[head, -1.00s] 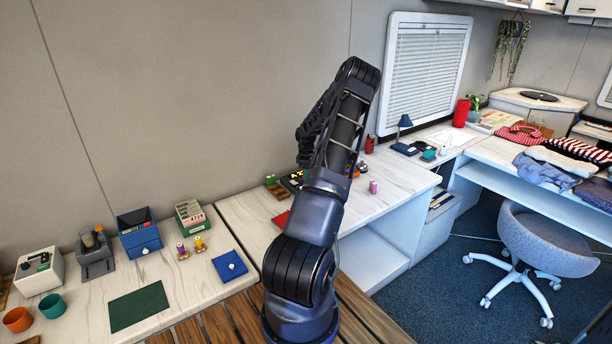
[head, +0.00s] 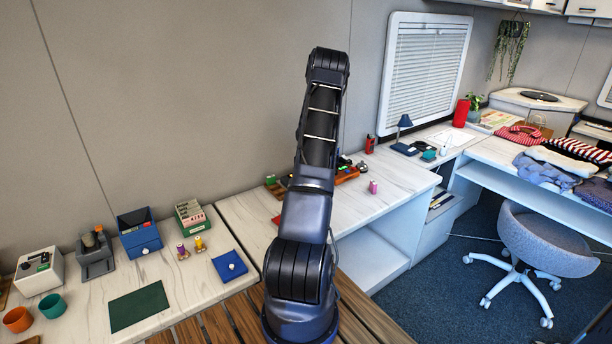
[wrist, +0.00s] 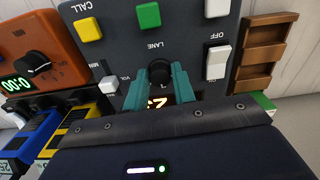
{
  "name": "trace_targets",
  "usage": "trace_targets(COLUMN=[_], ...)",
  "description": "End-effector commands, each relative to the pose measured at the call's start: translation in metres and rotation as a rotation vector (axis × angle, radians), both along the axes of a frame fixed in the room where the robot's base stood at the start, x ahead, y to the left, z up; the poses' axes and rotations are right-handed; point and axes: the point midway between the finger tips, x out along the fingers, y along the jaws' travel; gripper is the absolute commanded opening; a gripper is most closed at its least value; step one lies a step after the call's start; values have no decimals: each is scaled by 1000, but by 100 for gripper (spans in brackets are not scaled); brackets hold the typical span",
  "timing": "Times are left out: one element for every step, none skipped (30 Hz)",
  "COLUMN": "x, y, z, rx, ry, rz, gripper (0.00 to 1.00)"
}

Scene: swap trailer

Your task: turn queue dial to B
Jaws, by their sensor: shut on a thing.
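In the wrist view a dark grey panel (wrist: 120,48) shows upside down, with printed words such as CALL, LANE and OFF. A small black dial (wrist: 158,66) sits on it by the word LANE. My gripper (wrist: 160,74), with teal fingers, is shut on this dial, one finger on each side. A lit orange display (wrist: 155,102) shows partly between the fingers; its character is hard to read. The dial's pointer and any letter B cannot be made out. In the head view my arm hides the gripper and the panel.
Around the dial are a yellow button (wrist: 88,29), a green button (wrist: 148,15), a white rocker switch (wrist: 217,62) and a white slider knob (wrist: 108,85). An orange device (wrist: 50,45) with a black knob stands beside the panel. A brown wooden rack (wrist: 262,52) is on the other side.

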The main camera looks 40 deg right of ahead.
Motion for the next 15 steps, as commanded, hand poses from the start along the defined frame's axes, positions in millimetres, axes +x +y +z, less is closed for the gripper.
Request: trace_targets(x=[1, 2, 2, 2, 2, 2, 2, 2, 2, 2, 2, 2, 2, 2, 2], y=[0, 0, 0, 0, 1, 1, 1, 0, 0, 0, 0, 0, 0, 0, 0], z=[1, 1, 1, 1, 1, 1, 1, 1, 1, 1, 1, 1, 1, 1, 1], rx=[-2, -2, -2, -2, -2, -2, -1, -1, -1, -1, -1, -1, -1, -1, -1], ry=[-3, -3, -3, -3, -3, -3, -3, -3, -3, -3, -3, -4, -4, -4, -4], rz=[-13, -21, -30, -36, -41, -46, -49, -51, -54, -55, -55, -56, -56, -56, -55], gripper=[3, 3, 3, 3, 3, 3, 3, 3, 3, 3, 3, 3, 3, 3, 3])
